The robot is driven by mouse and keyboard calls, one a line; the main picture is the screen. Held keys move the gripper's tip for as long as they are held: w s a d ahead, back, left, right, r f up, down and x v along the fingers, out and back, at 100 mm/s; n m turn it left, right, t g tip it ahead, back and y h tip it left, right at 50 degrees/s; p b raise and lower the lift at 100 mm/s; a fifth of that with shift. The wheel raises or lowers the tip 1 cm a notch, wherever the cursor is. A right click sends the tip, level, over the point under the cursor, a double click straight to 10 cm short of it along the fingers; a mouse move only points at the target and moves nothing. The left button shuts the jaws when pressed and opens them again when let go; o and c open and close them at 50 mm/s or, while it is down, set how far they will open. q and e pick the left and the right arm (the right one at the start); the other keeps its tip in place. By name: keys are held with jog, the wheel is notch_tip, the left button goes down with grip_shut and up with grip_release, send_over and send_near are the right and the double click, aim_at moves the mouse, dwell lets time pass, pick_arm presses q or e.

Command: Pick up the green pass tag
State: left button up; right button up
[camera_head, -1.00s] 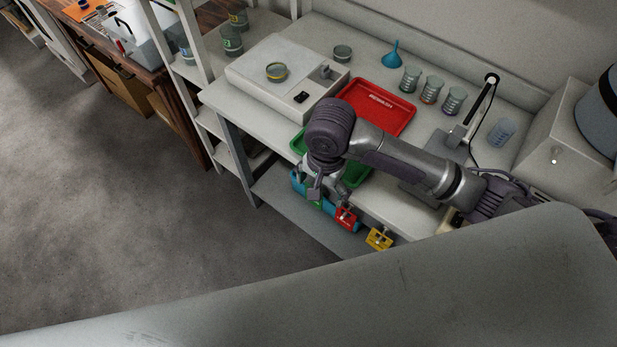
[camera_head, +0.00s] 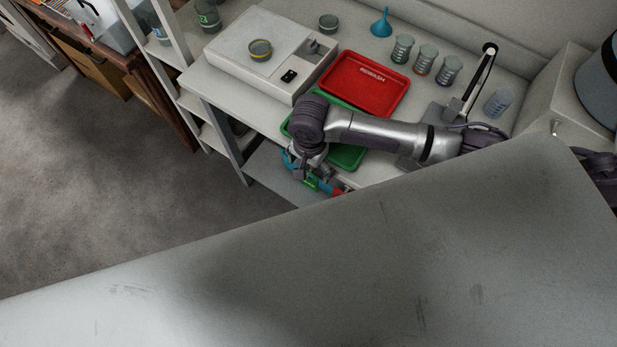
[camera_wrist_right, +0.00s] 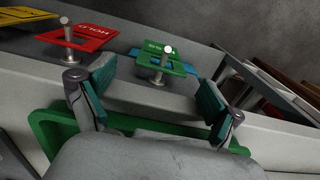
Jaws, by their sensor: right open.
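The green pass tag (camera_wrist_right: 174,64) hangs on a metal peg at the table's front edge, over a blue strip, in the right wrist view. It also shows partly in the head view (camera_head: 311,183), below my right gripper. My right gripper (camera_wrist_right: 156,92) is open, with its teal finger pads apart. The tag lies beyond the fingertips, roughly between them in the picture and not touched. In the head view my right gripper (camera_head: 300,168) is largely hidden under its own wrist. My left gripper is not in view.
A red HOLD tag (camera_wrist_right: 75,38) and a yellow tag (camera_wrist_right: 22,15) hang beside the green one. A green tray (camera_head: 346,157) and a red REWASH tray (camera_head: 365,84) lie on the table. Several beakers stand behind. A large grey surface (camera_head: 330,260) fills the near view.

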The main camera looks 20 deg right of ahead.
aim_at(309, 172)
notch_tip(309, 172, down, 4)
jog(key=shift+a+r, duration=0.1)
jog(key=shift+r, duration=0.1)
jog(key=shift+f, duration=0.15)
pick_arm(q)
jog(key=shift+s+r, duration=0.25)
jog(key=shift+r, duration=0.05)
pick_arm(e)
jog(key=c, duration=0.8)
